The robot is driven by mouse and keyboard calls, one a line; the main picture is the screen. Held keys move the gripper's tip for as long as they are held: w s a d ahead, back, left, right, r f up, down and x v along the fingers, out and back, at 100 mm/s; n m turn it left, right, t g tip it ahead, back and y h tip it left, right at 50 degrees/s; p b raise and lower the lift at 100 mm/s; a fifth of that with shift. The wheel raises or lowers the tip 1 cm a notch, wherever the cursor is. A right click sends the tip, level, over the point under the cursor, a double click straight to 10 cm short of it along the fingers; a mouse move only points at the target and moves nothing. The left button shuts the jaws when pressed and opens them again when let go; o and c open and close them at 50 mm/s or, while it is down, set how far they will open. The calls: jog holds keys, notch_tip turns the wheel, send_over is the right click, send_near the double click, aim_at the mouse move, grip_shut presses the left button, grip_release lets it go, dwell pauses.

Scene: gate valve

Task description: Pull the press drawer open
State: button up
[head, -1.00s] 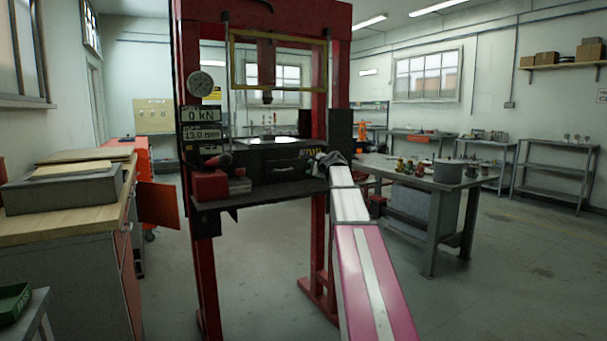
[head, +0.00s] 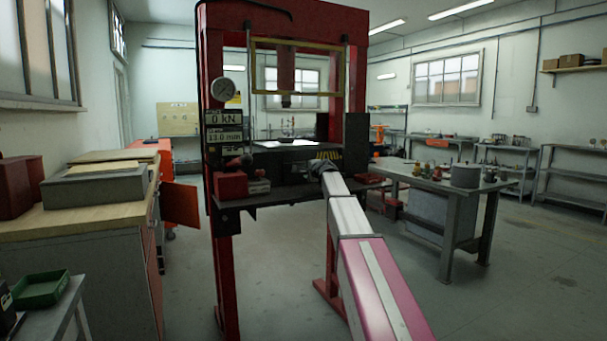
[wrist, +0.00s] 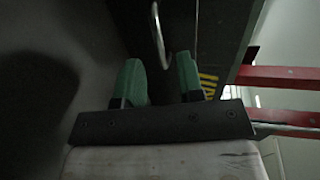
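The red press (head: 218,60) stands ahead of me with a dark bed and a dark drawer front (head: 288,172) under its top surface. My gripper (head: 325,166) is at the right part of that front in the head view, small and dark there. In the wrist view my gripper (wrist: 158,80) has its two green fingers apart. A thin metal bar handle (wrist: 158,35) lies just ahead of the fingers, its curved end near the gap between them. The dark panel with yellow stripes (wrist: 208,82) is right of the fingers. I cannot tell whether the fingers touch the handle.
A red block (head: 230,186) sits at the left of the press shelf. A wooden-topped bench (head: 80,212) stands left, a steel table (head: 440,182) with small items right. A green tray (head: 40,290) is at lower left. The floor between is clear.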

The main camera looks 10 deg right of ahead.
jog(key=x, duration=0.5)
jog(key=shift+w, duration=0.2)
grip_shut()
jog(key=shift+s, duration=0.2)
jog(key=f+v, duration=0.2)
jog(key=v, duration=0.9)
jog(key=s+f+v, duration=0.1)
jog(key=f+v, duration=0.1)
jog(key=v, duration=0.9)
jog(key=shift+s+d+f, duration=0.3)
jog(key=shift+s+f, duration=0.05)
jog(key=shift+f, duration=0.05)
